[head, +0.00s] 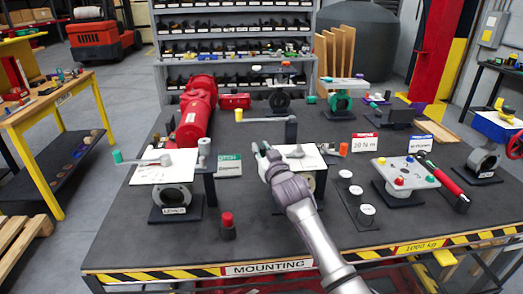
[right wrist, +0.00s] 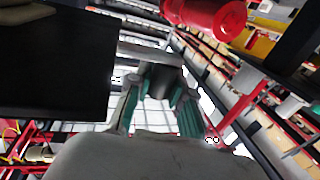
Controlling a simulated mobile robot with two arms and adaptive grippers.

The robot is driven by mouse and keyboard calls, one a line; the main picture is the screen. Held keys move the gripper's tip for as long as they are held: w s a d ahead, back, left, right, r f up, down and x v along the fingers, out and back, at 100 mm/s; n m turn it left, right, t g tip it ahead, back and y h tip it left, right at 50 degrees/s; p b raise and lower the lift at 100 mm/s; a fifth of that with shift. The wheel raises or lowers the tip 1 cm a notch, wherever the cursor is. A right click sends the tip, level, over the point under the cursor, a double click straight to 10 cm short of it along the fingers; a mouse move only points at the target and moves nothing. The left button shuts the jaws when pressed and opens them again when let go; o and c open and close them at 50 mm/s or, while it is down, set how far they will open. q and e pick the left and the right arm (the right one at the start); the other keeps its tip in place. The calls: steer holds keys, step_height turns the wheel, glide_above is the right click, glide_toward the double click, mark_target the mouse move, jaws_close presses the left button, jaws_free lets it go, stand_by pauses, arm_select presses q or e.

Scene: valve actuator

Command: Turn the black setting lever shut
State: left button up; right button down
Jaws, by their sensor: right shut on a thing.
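My right gripper (head: 263,151) reaches in from the front of the bench to the middle valve unit, over the left edge of its white plate (head: 318,158). In the right wrist view its teal-padded fingers (right wrist: 160,100) are shut on a small dark piece (right wrist: 160,82), which looks like the black setting lever. The hand hides most of the lever in the head view, so its angle cannot be told. A grey crank bar with a yellow knob (head: 238,115) stands just behind the hand. My left gripper is not in view.
A valve unit with a green-knobbed lever (head: 117,157) stands on the left, and a red cylinder (head: 193,120) lies behind it. A red button post (head: 227,225) is in front. A plate with knobs (head: 408,172) and a red-handled tool (head: 440,175) are right. The bench front is mostly clear.

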steer(key=c, duration=1)
jaws_free()
steer(key=shift+d, duration=0.1)
steer(key=v, duration=1.2)
steer(key=shift+r, duration=0.1)
